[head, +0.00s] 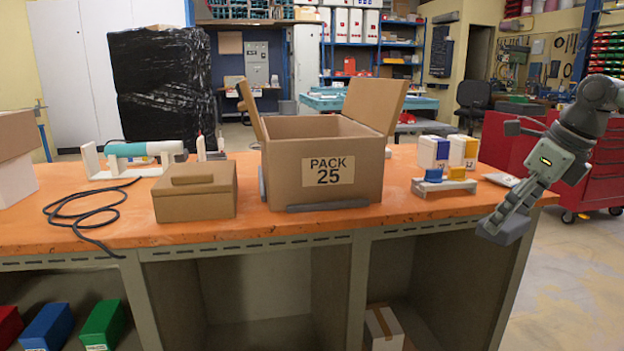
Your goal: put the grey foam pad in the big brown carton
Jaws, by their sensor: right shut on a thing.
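The big brown carton (300,186), labelled PACK 25, stands upright on the orange bench with flaps raised at its left and right. Its top is open, but its floor is hidden by the front wall. My right gripper (509,214) is at the far right, beyond the bench's front right corner. It is shut on a grey block that looks like the foam pad (505,231), held tilted and well to the right of the carton. My left gripper is not in view.
A small closed brown box (195,192) stands left of the carton. Right of the carton are a grey holder (444,188) with blue and yellow blocks, and two white boxes (433,152). A black cable (75,212) lies at the left. The orange bench (420,208) is clear along its front right.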

